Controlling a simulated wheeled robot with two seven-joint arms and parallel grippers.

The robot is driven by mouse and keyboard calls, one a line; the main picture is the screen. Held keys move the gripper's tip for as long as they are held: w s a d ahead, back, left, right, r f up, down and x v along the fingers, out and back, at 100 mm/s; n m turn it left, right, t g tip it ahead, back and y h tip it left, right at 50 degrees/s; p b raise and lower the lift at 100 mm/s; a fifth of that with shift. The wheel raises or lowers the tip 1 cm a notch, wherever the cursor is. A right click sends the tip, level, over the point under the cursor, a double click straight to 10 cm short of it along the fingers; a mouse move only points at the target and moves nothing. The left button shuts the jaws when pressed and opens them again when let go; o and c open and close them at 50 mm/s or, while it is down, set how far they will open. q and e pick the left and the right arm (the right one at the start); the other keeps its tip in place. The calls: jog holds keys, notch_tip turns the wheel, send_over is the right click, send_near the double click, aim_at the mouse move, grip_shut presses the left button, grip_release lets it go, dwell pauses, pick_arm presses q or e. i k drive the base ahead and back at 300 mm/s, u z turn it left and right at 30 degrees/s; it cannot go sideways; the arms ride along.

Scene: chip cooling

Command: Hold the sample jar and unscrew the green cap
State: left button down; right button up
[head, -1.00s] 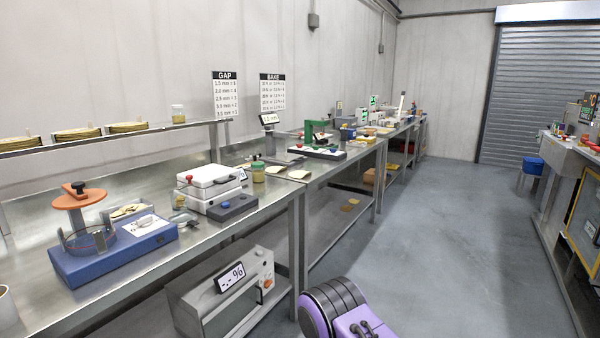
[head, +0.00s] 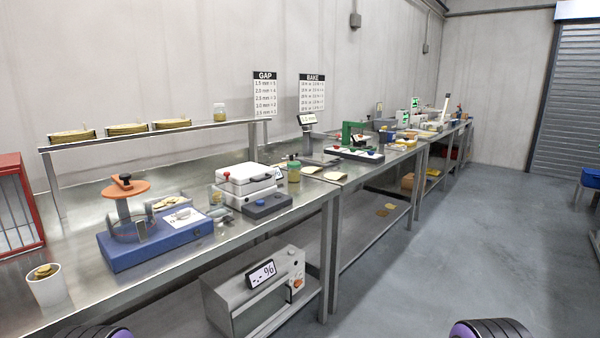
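A small jar with yellowish contents and a green cap (head: 294,165) stands upright on the steel bench, just right of a white boxy device. Its cap is on. Another small jar (head: 219,113) with a pale lid stands on the raised shelf; its cap colour is hard to tell. Neither gripper shows in the head view. Only rounded purple and dark parts of my arms show at the bottom edge, left and right, well apart from the jars.
The steel bench (head: 185,270) holds a blue device (head: 150,245) with an orange disc, the white device (head: 248,180), a dark grey block (head: 268,205) and a white cup (head: 46,286). A red-framed rack (head: 15,205) stands at the left. Floor (head: 440,260) is clear at right.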

aim_at(294, 174)
jog(key=z, duration=0.45)
jog(key=k, duration=1.1)
jog(key=z, duration=1.2)
jog(key=i, duration=2.2)
jog(key=u, duration=0.55)
jog(key=i, duration=0.85)
jog(key=u, duration=0.85)
